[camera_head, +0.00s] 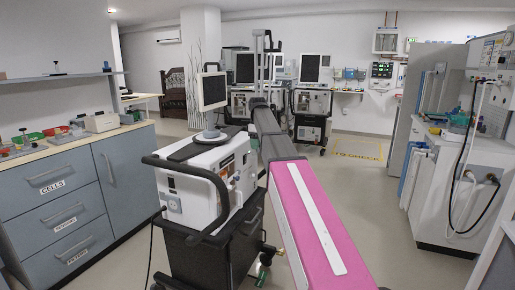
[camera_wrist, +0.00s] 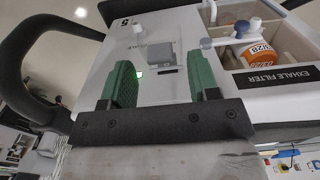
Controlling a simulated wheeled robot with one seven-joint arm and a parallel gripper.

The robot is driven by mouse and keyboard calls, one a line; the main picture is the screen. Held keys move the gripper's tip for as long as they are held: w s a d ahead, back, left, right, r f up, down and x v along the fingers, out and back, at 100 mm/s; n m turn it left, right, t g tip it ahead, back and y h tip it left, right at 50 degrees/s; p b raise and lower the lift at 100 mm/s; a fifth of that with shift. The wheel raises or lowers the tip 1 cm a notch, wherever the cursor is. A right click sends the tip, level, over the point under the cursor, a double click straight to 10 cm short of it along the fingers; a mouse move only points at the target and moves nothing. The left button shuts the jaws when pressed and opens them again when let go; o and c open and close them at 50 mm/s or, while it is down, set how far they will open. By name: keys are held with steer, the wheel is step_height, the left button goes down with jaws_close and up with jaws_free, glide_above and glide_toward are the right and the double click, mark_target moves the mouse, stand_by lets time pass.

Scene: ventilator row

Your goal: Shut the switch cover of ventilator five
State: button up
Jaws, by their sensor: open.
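In the wrist view, a white ventilator panel (camera_wrist: 178,92) carries the number 5 at its upper left. A grey piece that looks like the switch cover (camera_wrist: 160,53) sits on the panel, with a small green light (camera_wrist: 139,74) just below its left side. I cannot tell its exact angle. My gripper (camera_wrist: 165,80) is open, its two green fingers apart with the panel in front and nothing held between them. The contact of the fingers with the panel is unclear. In the head view, a white ventilator (camera_head: 187,195) stands on a black cart; my gripper cannot be made out there.
A black handle bar (camera_wrist: 40,28) curves at the wrist view's left. A tray marked EXHALE FILTER (camera_wrist: 280,77), holding an orange-labelled jar (camera_wrist: 257,50), lies right of the fingers. Drawers (camera_head: 65,205) stand left in the head view. Open floor (camera_head: 375,215) lies to the right.

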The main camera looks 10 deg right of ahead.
steer(key=shift+f, duration=1.05)
steer(key=c, duration=0.9)
